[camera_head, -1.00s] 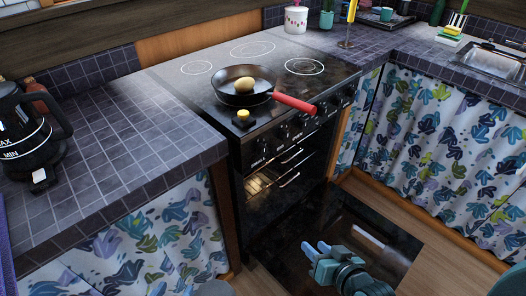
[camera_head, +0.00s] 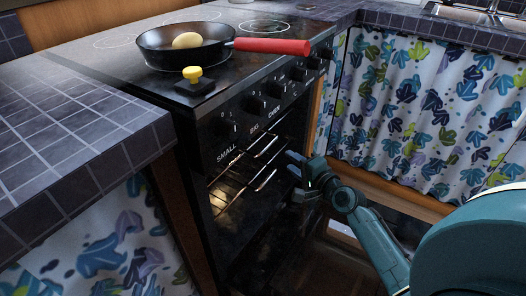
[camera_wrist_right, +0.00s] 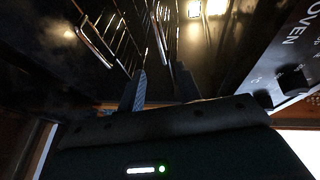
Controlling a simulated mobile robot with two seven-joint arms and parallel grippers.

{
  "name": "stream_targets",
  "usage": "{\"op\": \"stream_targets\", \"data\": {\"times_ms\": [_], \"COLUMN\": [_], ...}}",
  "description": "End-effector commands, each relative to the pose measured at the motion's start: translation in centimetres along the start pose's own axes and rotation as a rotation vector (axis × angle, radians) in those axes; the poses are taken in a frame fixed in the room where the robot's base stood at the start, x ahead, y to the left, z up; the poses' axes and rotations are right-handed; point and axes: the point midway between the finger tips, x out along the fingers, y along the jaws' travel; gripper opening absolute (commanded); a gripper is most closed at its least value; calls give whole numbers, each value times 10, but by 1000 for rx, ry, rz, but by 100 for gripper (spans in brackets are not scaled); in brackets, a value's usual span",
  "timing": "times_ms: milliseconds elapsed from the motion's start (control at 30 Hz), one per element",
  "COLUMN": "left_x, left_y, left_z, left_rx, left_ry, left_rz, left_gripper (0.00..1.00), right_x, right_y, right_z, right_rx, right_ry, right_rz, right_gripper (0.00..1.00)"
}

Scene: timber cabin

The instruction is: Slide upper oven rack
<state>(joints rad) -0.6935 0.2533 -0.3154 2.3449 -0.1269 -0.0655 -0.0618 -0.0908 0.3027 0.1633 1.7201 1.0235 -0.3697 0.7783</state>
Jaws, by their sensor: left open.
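The black oven (camera_head: 235,245) is open at the front under the stove's control panel. The upper oven rack (camera_head: 263,146) shows as a bright wire front edge inside the opening, with a second, lower rack (camera_head: 264,180) below it. My right gripper (camera_head: 292,170) is just right of the rack fronts, pointing into the oven and apparently apart from the upper rack. In the right wrist view, its fingers (camera_wrist_right: 161,88) are spread with a gap between them; rack wires (camera_wrist_right: 105,45) show beyond them. Contact with a rack cannot be told. My left gripper is out of view.
A black frying pan (camera_head: 162,51) with a red handle (camera_head: 272,46) and a yellow-brown round item (camera_head: 187,40) sits on the stovetop. A yellow-knobbed black item (camera_head: 193,75) stands at its front edge. A tiled counter (camera_head: 75,140) flanks the oven; a patterned curtain (camera_head: 410,100) hangs right.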

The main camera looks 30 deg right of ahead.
Motion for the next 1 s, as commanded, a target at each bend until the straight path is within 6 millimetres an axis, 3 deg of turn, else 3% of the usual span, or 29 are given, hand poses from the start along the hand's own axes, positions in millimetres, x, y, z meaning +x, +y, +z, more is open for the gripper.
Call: {"op": "stream_targets", "data": {"times_ms": [167, 600, 800, 1000], "left_x": [0, 2, 3, 4], "left_y": [2, 12, 13, 12], "left_z": [0, 0, -2, -4], "left_rx": [9, 26, 3, -2], "left_ry": [32, 178, 191, 192], "left_rz": [4, 27, 30, 30], "left_gripper": [45, 45, 45, 45], "right_x": [21, 108, 126, 130], "right_y": [0, 1, 1, 0], "right_z": [0, 1, 1, 1], "right_rx": [2, -1, -2, -3], "right_ry": [0, -1, -2, -2], "right_rz": [-2, -1, 1, 1], "right_gripper": [34, 34, 34, 34]}}
